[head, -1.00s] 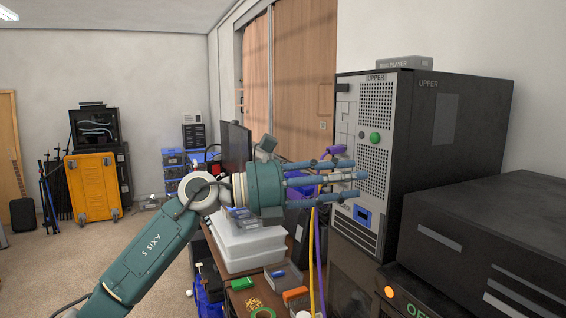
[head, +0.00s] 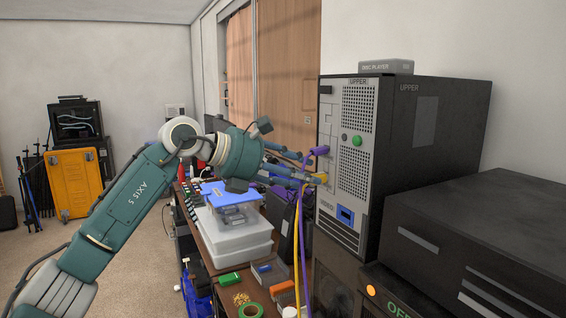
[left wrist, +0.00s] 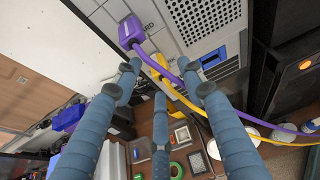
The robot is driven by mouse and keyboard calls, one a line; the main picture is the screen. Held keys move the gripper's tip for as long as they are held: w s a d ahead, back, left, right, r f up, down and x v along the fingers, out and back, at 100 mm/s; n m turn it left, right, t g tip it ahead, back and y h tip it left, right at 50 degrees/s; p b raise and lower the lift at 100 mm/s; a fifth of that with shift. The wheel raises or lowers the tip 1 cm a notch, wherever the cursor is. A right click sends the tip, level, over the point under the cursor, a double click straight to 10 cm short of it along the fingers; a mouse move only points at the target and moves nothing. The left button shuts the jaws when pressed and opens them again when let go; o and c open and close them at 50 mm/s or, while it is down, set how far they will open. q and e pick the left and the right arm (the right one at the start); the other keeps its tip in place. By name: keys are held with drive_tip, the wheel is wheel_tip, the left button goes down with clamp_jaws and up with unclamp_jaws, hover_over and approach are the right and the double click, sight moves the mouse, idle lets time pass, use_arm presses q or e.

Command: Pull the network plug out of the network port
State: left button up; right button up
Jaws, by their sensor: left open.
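The tall UPPER computer case (head: 345,205) stands upright with a column of ports at its front left edge. A yellow plug (head: 322,177) sits at a lower port, with a yellow cable hanging down. In the left wrist view the yellow plug (left wrist: 160,62) is beside a partly hidden label ending in what looks like "RK". A purple plug (head: 319,150) sits in the port above it. My left gripper (head: 309,171) is open, its three fingers spread close around the yellow plug. I cannot tell whether they touch it. My right gripper is out of view.
The purple cable (left wrist: 180,80) runs past the fingers. A disc player (head: 386,67) lies on the case. A dark lower unit (head: 470,215) stands at the right. White boxes (head: 235,245) and a green tape roll (head: 250,310) sit below the arm.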

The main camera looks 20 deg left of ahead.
use_arm(q)
drive_tip(key=shift+x, duration=1)
clamp_jaws()
drive_tip(key=shift+s+a+f, duration=0.1)
drive_tip(key=shift+f, duration=0.05)
drive_tip(key=s+a+b, duration=0.2)
drive_tip(key=s+a, duration=0.2)
idle(0.6)
